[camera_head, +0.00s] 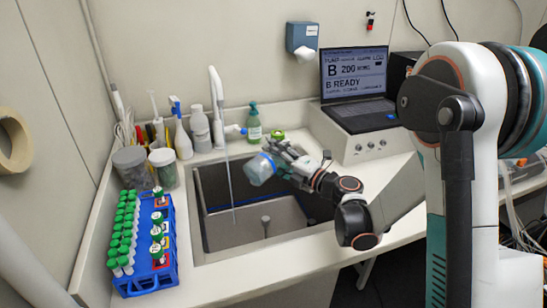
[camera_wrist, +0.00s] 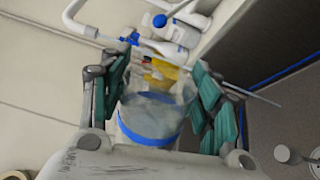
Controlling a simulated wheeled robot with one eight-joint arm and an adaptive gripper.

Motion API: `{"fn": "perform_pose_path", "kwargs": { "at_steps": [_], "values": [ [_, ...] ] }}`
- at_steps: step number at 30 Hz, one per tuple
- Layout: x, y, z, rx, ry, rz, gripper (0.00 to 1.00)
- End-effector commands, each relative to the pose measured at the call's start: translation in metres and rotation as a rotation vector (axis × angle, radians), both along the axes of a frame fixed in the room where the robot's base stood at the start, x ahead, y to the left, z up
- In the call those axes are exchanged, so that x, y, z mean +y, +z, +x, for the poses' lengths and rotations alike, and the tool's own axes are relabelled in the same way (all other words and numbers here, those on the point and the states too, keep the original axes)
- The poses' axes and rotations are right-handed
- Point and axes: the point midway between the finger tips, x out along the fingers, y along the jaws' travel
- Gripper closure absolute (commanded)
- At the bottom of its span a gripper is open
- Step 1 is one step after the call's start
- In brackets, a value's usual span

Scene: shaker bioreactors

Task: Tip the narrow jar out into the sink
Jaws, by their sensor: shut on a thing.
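A clear jar with a blue band (camera_head: 259,169) is tilted in my gripper (camera_head: 276,158), over the sink's back part in the head view. The wrist view shows the jar (camera_wrist: 150,118) between the green-padded fingers of my gripper (camera_wrist: 163,95), which are shut on it. The sink (camera_head: 262,228) is a grey basin set into the counter, below the jar. I cannot tell whether anything is in the jar or flowing out of it. A white faucet (camera_head: 217,88) stands behind the sink, and a thin stream or rod runs down from it into the basin.
A blue rack (camera_head: 147,279) of green-capped tubes stands left of the sink. A laptop (camera_head: 357,88) sits on a white device at the right. The front counter (camera_head: 235,286) is clear.

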Motion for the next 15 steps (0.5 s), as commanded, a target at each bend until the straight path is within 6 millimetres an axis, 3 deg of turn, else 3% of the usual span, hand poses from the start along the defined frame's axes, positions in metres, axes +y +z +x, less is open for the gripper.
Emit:
{"fn": "perform_pose_path", "kwargs": {
  "at_steps": [15],
  "values": [
    [0.002, -0.029, -0.002, 0.411, 0.000, 0.415, 0.86]
  ]
}}
